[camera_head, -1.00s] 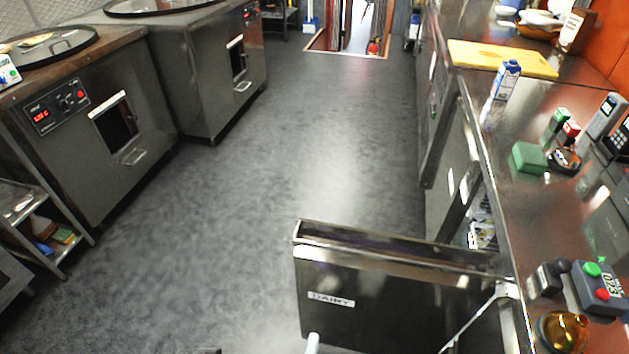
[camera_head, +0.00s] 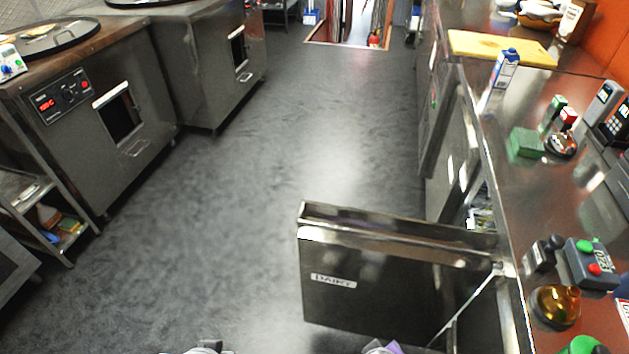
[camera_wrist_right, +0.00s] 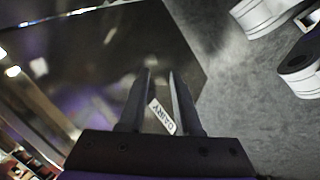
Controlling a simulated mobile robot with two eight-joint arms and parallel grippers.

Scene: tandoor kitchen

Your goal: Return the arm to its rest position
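My right gripper (camera_wrist_right: 160,72) shows in the right wrist view with its two dark fingers apart and nothing between them. Beyond the fingers is the dark door panel (camera_wrist_right: 105,50) with its DAIRY label, seen tilted; the gap between fingers and panel is hard to judge. In the head view this DAIRY door (camera_head: 400,290) stands open at the bottom right, swung out from the counter into the aisle. Small pale parts of my own arms poke in at the bottom edge of the head view. My left gripper is not recognisable in either view.
The right counter (camera_head: 525,190) holds a milk carton (camera_head: 504,68), a yellow board (camera_head: 500,47), a green block (camera_head: 526,143), a button box (camera_head: 592,262) and an amber rounded object (camera_head: 554,306). Tandoor cabinets (camera_head: 100,135) line the left. The grey floor (camera_head: 250,180) between is clear.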

